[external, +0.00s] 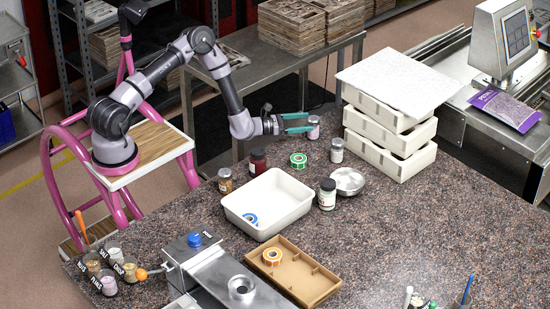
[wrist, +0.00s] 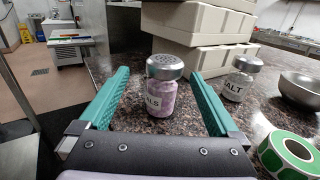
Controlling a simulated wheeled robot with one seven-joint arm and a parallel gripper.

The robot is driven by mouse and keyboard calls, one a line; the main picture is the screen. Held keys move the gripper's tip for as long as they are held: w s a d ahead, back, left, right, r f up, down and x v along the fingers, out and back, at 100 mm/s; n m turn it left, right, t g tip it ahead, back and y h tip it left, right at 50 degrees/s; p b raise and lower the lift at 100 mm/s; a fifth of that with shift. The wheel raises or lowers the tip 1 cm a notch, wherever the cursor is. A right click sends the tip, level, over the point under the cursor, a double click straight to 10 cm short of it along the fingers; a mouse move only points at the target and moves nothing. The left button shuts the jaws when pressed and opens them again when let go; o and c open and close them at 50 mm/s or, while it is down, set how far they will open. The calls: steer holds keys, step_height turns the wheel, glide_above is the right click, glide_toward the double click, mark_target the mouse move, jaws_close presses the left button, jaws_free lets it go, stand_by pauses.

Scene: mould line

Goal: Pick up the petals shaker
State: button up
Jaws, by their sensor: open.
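The petals shaker (wrist: 160,100) is a small clear jar with pinkish-purple contents and a grey perforated lid. It stands upright on the speckled stone counter. Its label is partly readable, ending in "ALS". In the external view the shaker (external: 314,130) is near the counter's back edge, at the fingertips. My gripper (external: 297,122) is open, its green fingers reaching toward the shaker from the left. In the wrist view the jar appears between the two fingers, with a visible gap on each side. I cannot tell how far the fingertips reach past it.
A salt shaker (wrist: 237,80) stands just right of the petals shaker. A green tape roll (external: 298,160) and metal bowl (external: 347,181) lie nearby. Stacked cream trays (external: 389,128) rise close behind on the right. A white bin (external: 282,207) sits toward the front.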

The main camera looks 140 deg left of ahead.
steer(key=x, duration=0.6)
steer(key=shift+w+a+r, duration=0.2)
steer(key=shift+w, duration=0.25)
steer(key=c, duration=1.5)
steer(key=shift+r, duration=0.15)
steer(key=shift+c, duration=0.2)
